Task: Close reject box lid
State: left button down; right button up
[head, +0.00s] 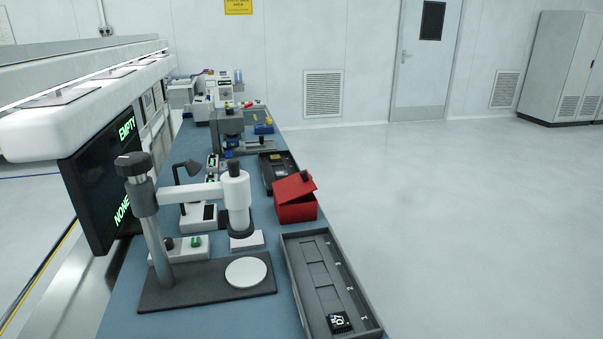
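The red reject box (297,211) stands on the blue bench, at its right edge, just behind the dark tray. Its red lid (293,188) is tilted, raised on the right side, with a dark gap between lid and box. A small dark knob (305,176) shows at the lid's upper right. The inside of the box is hidden from here. Neither of my grippers shows in the head view.
A microscope on a stand (236,190) is left of the box. A dark tray (291,258) with a marked black chip (339,322) lies in front of it. Another tray (266,177) is behind. A monitor (100,180) hangs at left. The floor to the right is clear.

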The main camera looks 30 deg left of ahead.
aim_at(298, 185)
jog(key=l+u, duration=0.25)
jog(key=l, duration=0.25)
jog(key=l+u, duration=0.25)
jog(key=l, duration=0.25)
jog(key=k+l+u, duration=0.25)
jog(key=l, duration=0.2)
jog(key=i, duration=0.1)
